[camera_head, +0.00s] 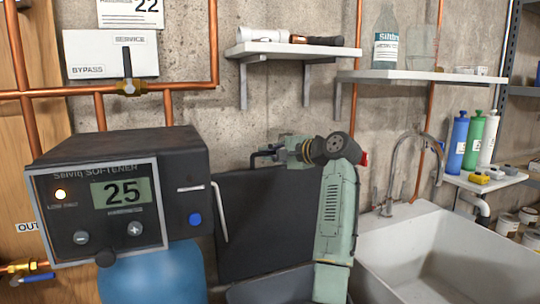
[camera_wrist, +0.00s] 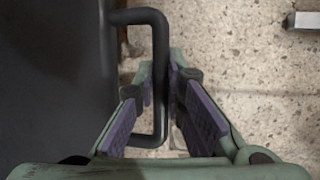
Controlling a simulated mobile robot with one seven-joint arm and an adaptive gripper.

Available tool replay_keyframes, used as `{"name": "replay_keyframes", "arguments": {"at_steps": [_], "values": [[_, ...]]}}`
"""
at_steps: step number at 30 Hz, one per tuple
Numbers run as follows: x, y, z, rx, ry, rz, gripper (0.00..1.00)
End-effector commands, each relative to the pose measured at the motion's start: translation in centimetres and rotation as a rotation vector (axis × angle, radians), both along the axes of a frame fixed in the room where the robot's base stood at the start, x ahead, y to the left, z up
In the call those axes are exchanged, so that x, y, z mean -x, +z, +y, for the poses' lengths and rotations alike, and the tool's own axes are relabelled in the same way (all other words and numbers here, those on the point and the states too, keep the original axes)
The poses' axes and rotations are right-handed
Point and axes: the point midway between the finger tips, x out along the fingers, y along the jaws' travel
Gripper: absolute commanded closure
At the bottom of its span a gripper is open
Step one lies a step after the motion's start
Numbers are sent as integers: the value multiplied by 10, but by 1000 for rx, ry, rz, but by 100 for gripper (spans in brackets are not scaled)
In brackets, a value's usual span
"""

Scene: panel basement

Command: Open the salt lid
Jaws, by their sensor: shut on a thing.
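The salt lid (camera_head: 262,225) is a dark flat panel standing raised, close to upright, behind a grey tub (camera_head: 262,291) in the head view. Its black bar handle (camera_head: 262,159) sticks out at the top edge. In the wrist view the lid (camera_wrist: 50,80) fills the left side, and the handle (camera_wrist: 160,70) loops out from it between the purple finger pads. My gripper (camera_head: 284,153) is at the lid's upper edge, shut on the handle; it also shows in the wrist view (camera_wrist: 163,90). The tub's inside is mostly hidden.
The softener control box (camera_head: 120,190) with display "25" stands left, above a blue tank (camera_head: 155,276). A white sink (camera_head: 450,255) with a tap (camera_head: 412,150) is at right. Shelves (camera_head: 290,50) and copper pipes (camera_head: 214,45) line the concrete wall close behind.

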Motion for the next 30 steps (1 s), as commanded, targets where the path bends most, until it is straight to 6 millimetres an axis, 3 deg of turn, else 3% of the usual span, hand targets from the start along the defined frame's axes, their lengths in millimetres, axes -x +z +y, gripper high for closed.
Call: {"name": "replay_keyframes", "arguments": {"at_steps": [7, 8, 12, 23, 30], "values": [[0, 2, 0, 1, 0, -5, 100], [0, 2, -1, 1, 0, -5, 88], [0, 2, 0, 1, -1, -4, 80], [4, 2, -4, 0, -1, -3, 80], [34, 12, -31, 0, -3, -5, 80]]}}
